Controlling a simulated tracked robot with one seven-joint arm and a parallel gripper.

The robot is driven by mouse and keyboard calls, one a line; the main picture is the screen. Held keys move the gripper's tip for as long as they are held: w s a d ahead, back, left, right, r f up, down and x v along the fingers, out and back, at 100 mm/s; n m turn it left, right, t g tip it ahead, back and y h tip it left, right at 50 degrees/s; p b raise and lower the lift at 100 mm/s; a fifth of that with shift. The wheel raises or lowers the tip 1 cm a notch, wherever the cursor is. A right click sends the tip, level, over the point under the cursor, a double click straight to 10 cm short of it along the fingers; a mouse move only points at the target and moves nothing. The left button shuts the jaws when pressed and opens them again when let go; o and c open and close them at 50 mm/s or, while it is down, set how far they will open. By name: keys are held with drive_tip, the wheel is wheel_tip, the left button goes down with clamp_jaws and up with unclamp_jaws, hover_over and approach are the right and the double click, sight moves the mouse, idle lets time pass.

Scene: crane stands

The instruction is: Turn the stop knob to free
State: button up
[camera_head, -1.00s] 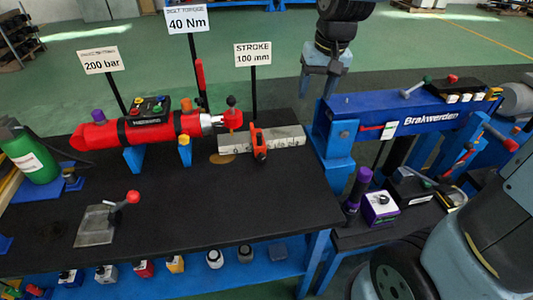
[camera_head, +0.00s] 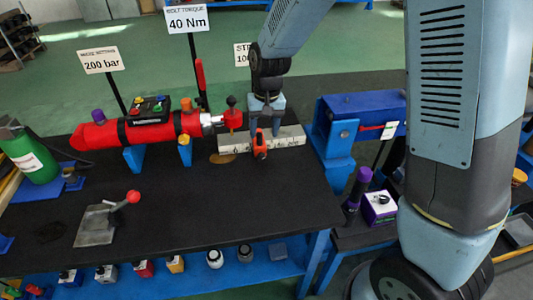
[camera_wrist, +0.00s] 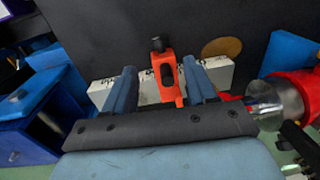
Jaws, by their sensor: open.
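The red-orange stop (camera_head: 260,146) sits around the white marked scale bar (camera_head: 288,138) on the black bench. In the wrist view the stop (camera_wrist: 166,78) carries a small black knob (camera_wrist: 157,44) at its far end. My gripper (camera_head: 265,125) is right over the bar, pointing down, just behind the stop in the head view. In the wrist view its two blue fingers stand apart on either side of the stop, with a gap on each side. The knob's setting cannot be read.
A red cylinder (camera_head: 95,136) with a silver rod end and a red ball-topped fitting (camera_head: 232,115) lies left of the bar. A blue bracket (camera_head: 335,140) stands close on the right. Signs on posts rise behind; my arm partly hides the STROKE sign (camera_head: 241,54). The front bench is mostly clear.

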sight(262, 154)
drive_tip(key=f, duration=0.9)
drive_tip(key=shift+s+a+f, duration=0.1)
drive_tip(key=shift+a+f, duration=0.2)
drive_tip(key=shift+f, duration=0.1)
